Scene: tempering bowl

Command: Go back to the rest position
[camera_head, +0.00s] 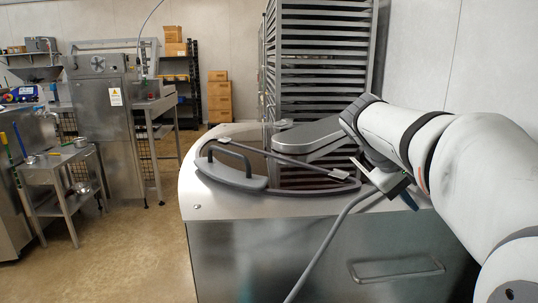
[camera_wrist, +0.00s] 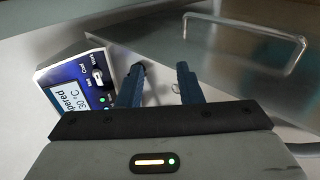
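My gripper (camera_wrist: 160,84) shows in the wrist view with its two dark blue fingers apart and nothing held between them. It is beside a small control panel (camera_wrist: 84,84), which has a knob and a display reading about 30 °C. In the head view my arm reaches in from the right, over the right side of the tempering machine. Its far end is near the machine's right front edge, and the fingers are mostly hidden there. The round bowl in the machine top has a grey front cover (camera_head: 238,180) with a dark handle.
The machine's steel cabinet (camera_head: 270,250) has a front handle (camera_head: 397,270). A tall tray rack (camera_head: 325,60) stands behind. A steel cart (camera_head: 60,170) and another machine (camera_head: 105,125) are at left. Boxes (camera_head: 219,97) stand at the back. The floor left of the cabinet is clear.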

